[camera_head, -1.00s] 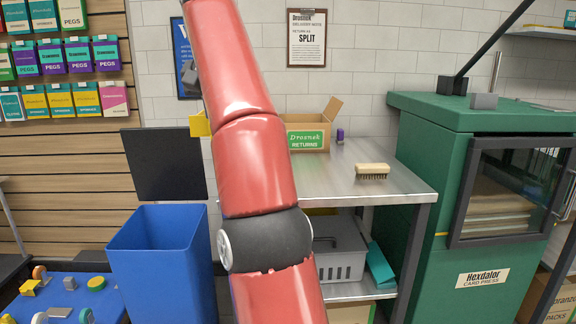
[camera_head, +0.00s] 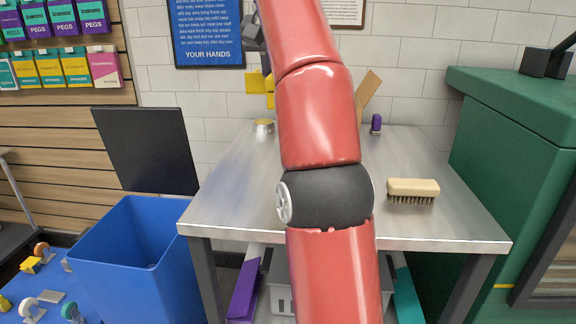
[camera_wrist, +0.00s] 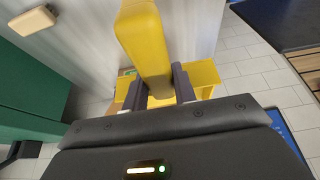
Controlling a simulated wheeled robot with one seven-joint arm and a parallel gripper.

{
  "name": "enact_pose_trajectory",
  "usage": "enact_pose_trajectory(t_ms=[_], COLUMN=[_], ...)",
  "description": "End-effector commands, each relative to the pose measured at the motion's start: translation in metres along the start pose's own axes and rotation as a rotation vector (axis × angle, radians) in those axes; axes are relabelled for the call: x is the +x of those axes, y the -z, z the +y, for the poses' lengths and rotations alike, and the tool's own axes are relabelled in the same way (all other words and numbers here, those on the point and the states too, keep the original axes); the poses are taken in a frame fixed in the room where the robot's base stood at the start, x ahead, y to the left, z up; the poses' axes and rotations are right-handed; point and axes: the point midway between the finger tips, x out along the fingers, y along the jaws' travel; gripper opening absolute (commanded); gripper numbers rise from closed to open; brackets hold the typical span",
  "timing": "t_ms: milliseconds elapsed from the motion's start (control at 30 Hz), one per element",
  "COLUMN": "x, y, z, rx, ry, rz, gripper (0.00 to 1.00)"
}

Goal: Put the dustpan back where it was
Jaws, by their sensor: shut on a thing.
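My gripper (camera_wrist: 161,88) is shut on the yellow dustpan (camera_wrist: 142,35) in the wrist view. The dustpan's thick handle lies between the two dark fingers, and wider yellow parts show on both sides behind them. In the head view, small yellow parts of the dustpan (camera_head: 257,83) show just left of my red arm, in front of the tiled wall and above the far end of the metal table. My arm hides the rest of it. Whether the dustpan touches anything is not clear.
The metal table (camera_head: 240,205) holds a wooden brush (camera_head: 413,190), a small purple item (camera_head: 376,123) and a round tin (camera_head: 263,126). A cardboard box (camera_head: 368,88) is mostly hidden. A blue bin (camera_head: 130,250) stands left, a green machine (camera_head: 520,130) right. A blue poster (camera_head: 207,35) hangs behind.

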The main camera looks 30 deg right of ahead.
Motion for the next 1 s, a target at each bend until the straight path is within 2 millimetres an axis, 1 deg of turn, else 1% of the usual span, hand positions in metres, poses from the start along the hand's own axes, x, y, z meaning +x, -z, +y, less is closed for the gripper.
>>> enact_pose_trajectory(t_ms=[267, 300, 400, 600, 733, 800, 933, 1000], x=[0.021, 0.037, 0.065, 0.112, 0.134, 0.140, 0.148, 0.156], y=[-0.013, -0.019, -0.030, -0.050, -0.059, -0.061, -0.064, -0.068], z=[0.001, 0.001, 0.001, 0.001, 0.001, 0.000, 0.000, 0.000], rx=[0.001, 0.001, 0.002, 0.001, 0.002, 0.001, 0.001, 0.001], ry=[-0.001, -0.001, -0.001, 0.000, 0.001, 0.001, 0.002, 0.001], rz=[-0.002, -0.005, -0.003, -0.002, 0.000, -0.001, 0.000, -0.001], gripper=[0.02, 0.02, 0.02, 0.02, 0.02, 0.02, 0.02, 0.02])
